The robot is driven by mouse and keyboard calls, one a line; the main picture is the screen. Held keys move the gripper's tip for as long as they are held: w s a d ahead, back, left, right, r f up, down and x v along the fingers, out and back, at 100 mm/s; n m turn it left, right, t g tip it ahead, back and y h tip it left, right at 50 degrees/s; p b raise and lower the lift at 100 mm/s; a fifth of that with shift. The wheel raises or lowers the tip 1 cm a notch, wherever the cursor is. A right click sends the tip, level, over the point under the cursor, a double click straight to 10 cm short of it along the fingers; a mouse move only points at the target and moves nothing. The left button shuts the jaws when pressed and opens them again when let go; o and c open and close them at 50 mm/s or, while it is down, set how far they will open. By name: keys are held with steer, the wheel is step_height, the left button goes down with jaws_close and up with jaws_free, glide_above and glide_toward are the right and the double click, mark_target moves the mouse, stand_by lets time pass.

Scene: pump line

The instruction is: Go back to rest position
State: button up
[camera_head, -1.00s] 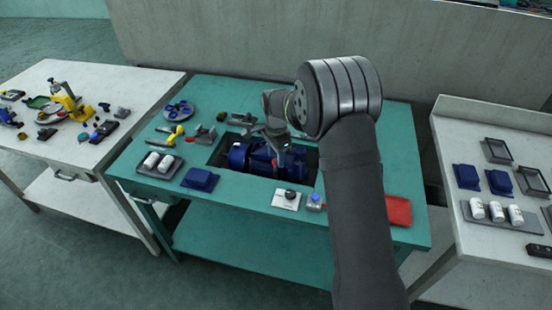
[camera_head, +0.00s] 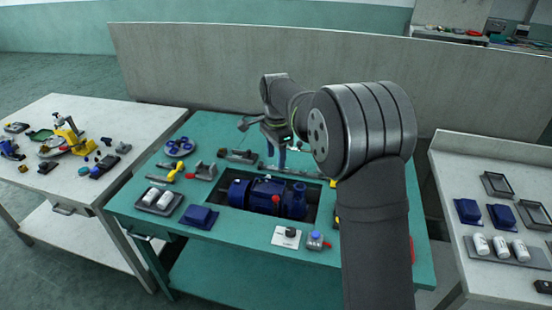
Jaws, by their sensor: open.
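My arm rises from the bottom right of the head view and bends back over the green table (camera_head: 165,228). My gripper (camera_head: 278,160) hangs behind the blue pump (camera_head: 268,196), above the back part of the table. Its fingers point down and are apart, with nothing seen between them. The pump lies in a dark recess in the tabletop and is in full view except where my arm is close on the right. My forearm hides much of the table's right side.
A tray with white cylinders (camera_head: 160,200), a blue block (camera_head: 199,217), a switch box (camera_head: 287,236) and tools lie around the recess. A white table with parts (camera_head: 50,200) stands left, another (camera_head: 470,150) right. A grey wall (camera_head: 200,70) runs behind. Space above the tables is free.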

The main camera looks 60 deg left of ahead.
mark_target(276, 196)
step_height(276, 196, down, 18)
steer(key=shift+s+r, duration=0.1)
steer(key=shift+r, duration=0.1)
steer(key=shift+d, duration=0.1)
stand_by(0.4)
steer(key=shift+r, duration=0.1)
